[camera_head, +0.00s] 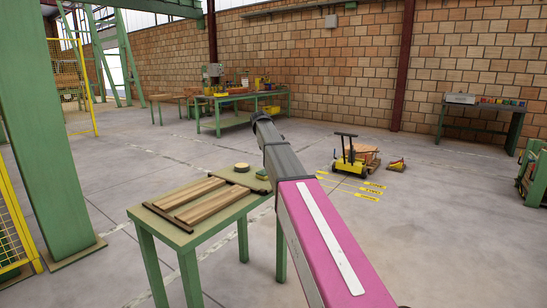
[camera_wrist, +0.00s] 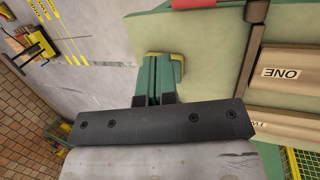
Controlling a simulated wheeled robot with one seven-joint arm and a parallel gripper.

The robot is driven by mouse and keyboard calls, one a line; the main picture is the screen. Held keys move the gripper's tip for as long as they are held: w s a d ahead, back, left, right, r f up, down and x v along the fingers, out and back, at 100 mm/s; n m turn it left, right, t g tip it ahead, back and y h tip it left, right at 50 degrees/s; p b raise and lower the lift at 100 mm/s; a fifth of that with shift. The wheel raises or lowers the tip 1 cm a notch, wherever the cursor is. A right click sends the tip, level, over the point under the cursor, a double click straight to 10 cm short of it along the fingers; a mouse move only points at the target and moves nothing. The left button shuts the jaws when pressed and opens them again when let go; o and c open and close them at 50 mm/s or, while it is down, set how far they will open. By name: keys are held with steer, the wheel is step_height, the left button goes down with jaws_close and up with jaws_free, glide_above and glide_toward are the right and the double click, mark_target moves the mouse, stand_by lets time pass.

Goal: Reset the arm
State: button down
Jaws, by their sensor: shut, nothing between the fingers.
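My gripper (camera_wrist: 157,80) shows in the wrist view as two green fingers lying close together, shut and empty. It hangs over the pale green top of a work table (camera_wrist: 215,40). A small yellow-and-green block (camera_wrist: 178,68) shows just past the fingertips; I cannot tell whether they touch it. In the head view my pink and dark grey arm reaches forward beside this table (camera_head: 200,236), and I cannot make out the gripper there. A small green item (camera_head: 262,174) sits at the table's right end, close to my arm.
Framed wooden boards (camera_head: 202,200) and a round yellow-topped item (camera_head: 241,167) lie on the table. A yellow wheeled cart (camera_head: 348,158) stands on the floor beyond. Green benches (camera_head: 240,100) stand by the brick wall. A green column (camera_head: 45,130) is at left. Floor at right is mostly clear.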

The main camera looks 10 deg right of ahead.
steer(key=s+f+m+y, duration=0.2)
steer(key=s+f+m, duration=0.1)
steer(key=s+f, duration=1.65)
steer(key=s+f+m+y, duration=0.1)
steer(key=s+f+m, duration=0.1)
steer(key=s+f, duration=0.5)
steer(key=s+a+f+m+g+y, duration=0.1)
steer(key=s+f+m, duration=0.2)
steer(key=s+f, duration=0.5)
steer(key=s, duration=0.6)
steer(key=shift+a+f+m, duration=0.3)
